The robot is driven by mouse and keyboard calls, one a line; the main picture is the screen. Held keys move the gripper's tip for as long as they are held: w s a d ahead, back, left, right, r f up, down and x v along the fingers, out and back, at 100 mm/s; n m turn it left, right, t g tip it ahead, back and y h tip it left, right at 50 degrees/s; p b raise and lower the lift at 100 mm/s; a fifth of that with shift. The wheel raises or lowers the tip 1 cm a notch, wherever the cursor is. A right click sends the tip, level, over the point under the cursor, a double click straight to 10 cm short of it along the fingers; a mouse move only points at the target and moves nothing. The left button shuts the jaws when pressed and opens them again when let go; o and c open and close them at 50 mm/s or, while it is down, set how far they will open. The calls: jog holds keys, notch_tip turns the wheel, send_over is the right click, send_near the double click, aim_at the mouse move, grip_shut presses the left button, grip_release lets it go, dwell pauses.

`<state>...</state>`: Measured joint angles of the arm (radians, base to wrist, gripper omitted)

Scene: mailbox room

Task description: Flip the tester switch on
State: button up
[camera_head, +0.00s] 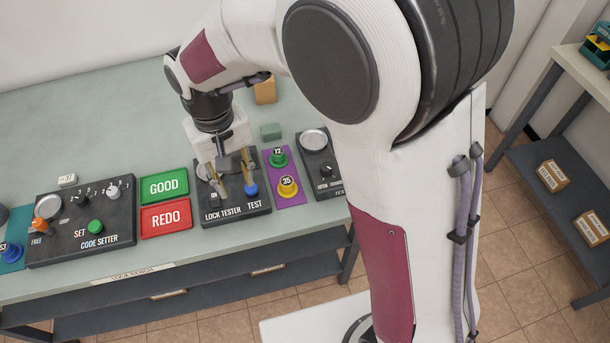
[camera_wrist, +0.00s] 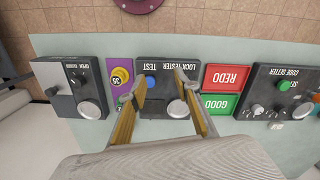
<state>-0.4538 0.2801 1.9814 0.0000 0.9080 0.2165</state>
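The lock tester (camera_head: 238,205), a dark box lettered LOCK TESTER and TEST, sits on the bench. It has a blue TEST button (camera_head: 251,190) and a small pale-marked switch (camera_head: 215,200) at its front left; the switch position is too small to read. In the wrist view the tester (camera_wrist: 160,127) appears upside down, with its blue button (camera_wrist: 151,80) and a round silver disc (camera_wrist: 178,109). My gripper (camera_head: 235,188) hangs over the tester with its two brown fingers spread and nothing between them. The fingers (camera_wrist: 164,96) partly hide the tester's face in the wrist view.
Left of the tester lie the green GOOD tray (camera_head: 164,185) and red REDO tray (camera_head: 166,218), then the code setter (camera_head: 85,225). Right of it are a purple mat (camera_head: 291,197) with numbered pieces and another dark box (camera_head: 318,165). The bench behind is mostly clear.

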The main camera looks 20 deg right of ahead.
jog(key=s+d+r+t, duration=0.2)
jog(key=s+d+r, duration=0.7)
jog(key=d, duration=0.2)
jog(key=shift+s+d+t+y, duration=0.25)
jog(key=shift+d+t+y, duration=0.05)
jog(key=shift+d, duration=0.1)
dwell(0.8)
jog(key=shift+a+f, duration=0.1)
dwell(0.6)
